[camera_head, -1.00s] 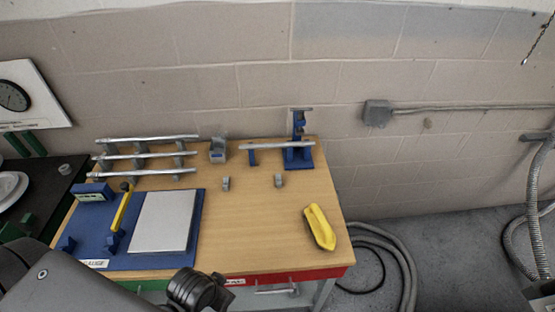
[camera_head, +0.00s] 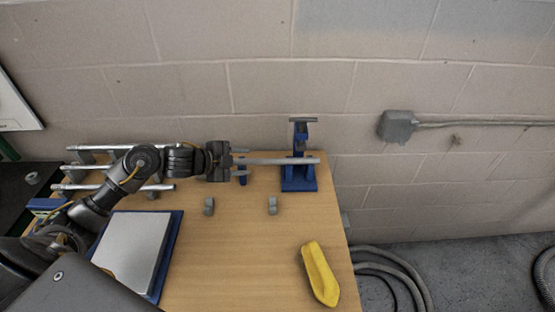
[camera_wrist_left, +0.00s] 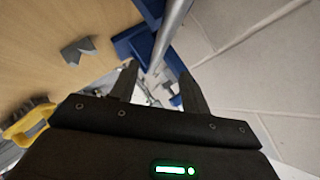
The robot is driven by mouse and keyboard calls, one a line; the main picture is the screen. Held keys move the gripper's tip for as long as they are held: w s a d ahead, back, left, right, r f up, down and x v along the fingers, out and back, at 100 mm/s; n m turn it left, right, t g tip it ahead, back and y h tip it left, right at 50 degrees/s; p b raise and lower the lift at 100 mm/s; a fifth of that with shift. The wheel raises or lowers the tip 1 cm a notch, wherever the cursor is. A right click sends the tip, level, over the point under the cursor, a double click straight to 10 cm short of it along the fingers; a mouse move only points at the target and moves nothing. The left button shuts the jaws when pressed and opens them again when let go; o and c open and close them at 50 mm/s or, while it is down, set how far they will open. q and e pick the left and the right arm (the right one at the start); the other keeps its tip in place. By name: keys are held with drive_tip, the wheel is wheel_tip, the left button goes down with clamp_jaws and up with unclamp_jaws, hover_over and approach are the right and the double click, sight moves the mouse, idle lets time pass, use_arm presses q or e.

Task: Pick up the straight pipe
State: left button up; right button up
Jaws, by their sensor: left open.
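The gripper hides the pipe's left end in the head view. I cannot tell whether the fingers touch it. My right gripper is out of view.
Several similar pipes (camera_head: 118,187) lie on a rack at the back left, partly behind my left arm. Two small grey blocks (camera_head: 272,206) stand mid-table. A yellow object (camera_head: 319,273) lies front right. A wall rises close behind the table.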

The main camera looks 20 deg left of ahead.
sight(269, 162)
use_arm(q)
drive_tip(key=p+x, duration=0.1)
drive_tip(key=x, duration=0.3)
drive_tip(key=shift+w+d+r, duration=0.1)
drive_tip(key=shift+r, duration=0.05)
drive_tip(key=shift+w+d, duration=0.1)
drive_tip(key=shift+d, duration=0.15)
drive_tip(key=x, duration=0.2)
drive_tip(key=p+x, duration=0.1)
drive_tip(key=shift+w+d+p, duration=0.2)
drive_tip(key=shift+d+p, duration=0.1)
drive_tip(key=shift+d, duration=0.1)
drive_tip(key=shift+w+d+f, duration=0.3)
drive_tip(key=shift+w+f, duration=0.05)
drive_tip(key=shift+f, duration=0.05)
drive_tip(key=shift+a, duration=0.1)
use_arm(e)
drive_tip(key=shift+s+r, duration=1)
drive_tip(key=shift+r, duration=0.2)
